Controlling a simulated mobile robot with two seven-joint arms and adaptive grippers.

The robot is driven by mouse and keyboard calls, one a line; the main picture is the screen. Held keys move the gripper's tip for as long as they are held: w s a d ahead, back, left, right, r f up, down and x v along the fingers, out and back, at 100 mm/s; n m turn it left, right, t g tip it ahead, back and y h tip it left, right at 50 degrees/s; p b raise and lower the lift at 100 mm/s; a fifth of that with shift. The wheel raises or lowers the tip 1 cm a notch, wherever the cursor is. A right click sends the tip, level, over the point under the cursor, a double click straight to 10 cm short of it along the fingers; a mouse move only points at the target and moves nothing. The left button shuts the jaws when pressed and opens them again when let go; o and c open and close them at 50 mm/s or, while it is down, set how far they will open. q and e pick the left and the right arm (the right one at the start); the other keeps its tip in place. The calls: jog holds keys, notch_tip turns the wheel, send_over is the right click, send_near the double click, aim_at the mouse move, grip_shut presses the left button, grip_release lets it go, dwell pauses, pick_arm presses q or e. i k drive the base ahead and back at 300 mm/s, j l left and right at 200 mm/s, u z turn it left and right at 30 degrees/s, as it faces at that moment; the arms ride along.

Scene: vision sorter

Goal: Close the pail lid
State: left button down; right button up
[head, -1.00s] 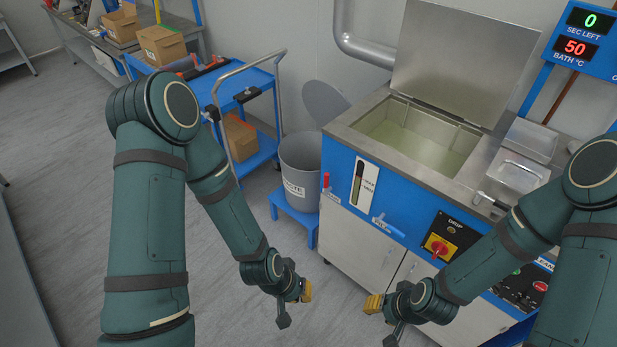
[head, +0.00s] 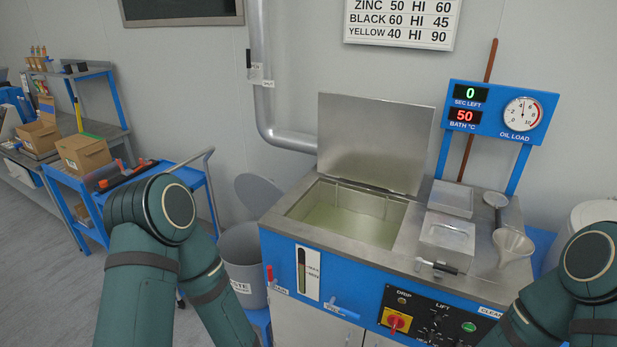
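The grey waste pail (head: 243,268) stands to the left of the blue washing machine, partly hidden behind my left arm. Its round grey lid (head: 259,194) is open, tilted up against the wall behind the pail. Both my arms come in from the lower edges, but neither gripper is in view.
The blue and steel machine (head: 345,256) has an open bath with its square steel lid (head: 373,143) raised. Steel trays (head: 447,236) and a funnel (head: 513,245) sit on its right top. A blue cart (head: 187,181) stands left of the pail. A white container (head: 596,213) is at right.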

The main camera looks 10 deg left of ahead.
aim_at(257, 193)
jog(key=i+j+z, duration=0.15)
jog(key=j+z, duration=0.8)
jog(key=j, duration=0.35)
jog(key=i+j+z, duration=0.15)
jog(key=j, duration=0.3)
